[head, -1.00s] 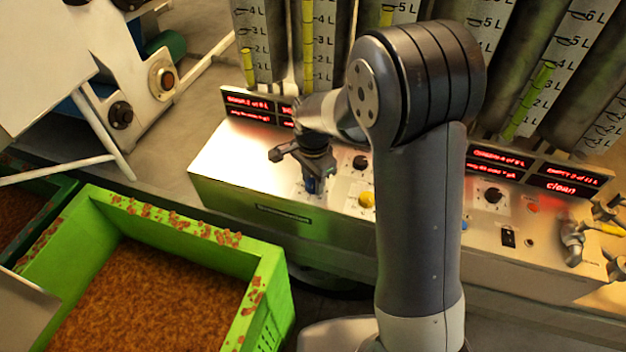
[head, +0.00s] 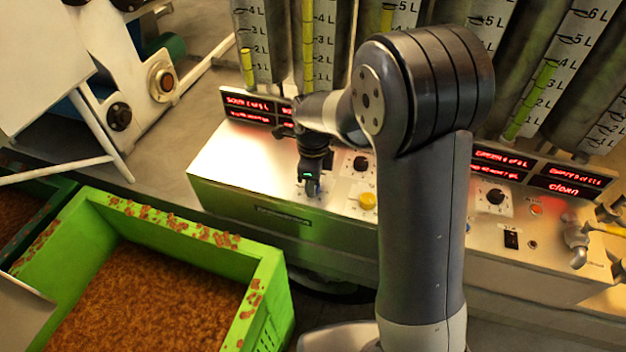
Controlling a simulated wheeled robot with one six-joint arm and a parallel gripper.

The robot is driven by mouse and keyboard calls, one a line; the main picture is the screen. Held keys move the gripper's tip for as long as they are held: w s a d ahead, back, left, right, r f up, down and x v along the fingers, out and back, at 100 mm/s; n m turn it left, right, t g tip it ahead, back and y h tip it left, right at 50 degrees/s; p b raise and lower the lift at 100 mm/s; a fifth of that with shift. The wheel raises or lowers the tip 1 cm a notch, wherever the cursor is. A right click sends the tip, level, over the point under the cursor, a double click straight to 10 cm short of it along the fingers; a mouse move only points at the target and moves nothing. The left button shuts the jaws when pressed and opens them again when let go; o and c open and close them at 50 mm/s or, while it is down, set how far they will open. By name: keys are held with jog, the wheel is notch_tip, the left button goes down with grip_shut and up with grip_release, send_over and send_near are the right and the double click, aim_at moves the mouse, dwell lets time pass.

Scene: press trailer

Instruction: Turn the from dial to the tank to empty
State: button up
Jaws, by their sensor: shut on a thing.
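My gripper (head: 312,187) points down at the left part of the control panel (head: 225,155) and is shut. It appears to be on a dial there, but the fingers hide that dial and its pointer. A black dial (head: 361,163) shows just right of my gripper, and another black dial (head: 495,197) sits farther right. Gauge tubes with litre marks stand behind the panel; the left one (head: 247,65) and the one beside it (head: 308,50) show yellow columns. A red-lit display (head: 248,106) stands behind my gripper, its text too blurred to read surely.
A yellow button (head: 367,201), an orange-red button (head: 536,209) and a black switch (head: 511,238) are on the panel. Metal taps (head: 577,240) are at right. A green crate (head: 270,265) of brown mash stands front left. My arm covers the panel's middle.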

jog(key=shift+m, duration=0.5)
jog(key=o, duration=1)
notch_tip(320, 180, up, 11)
dwell(0.4)
notch_tip(320, 180, down, 11)
jog(key=shift+r, duration=0.15)
dwell(0.4)
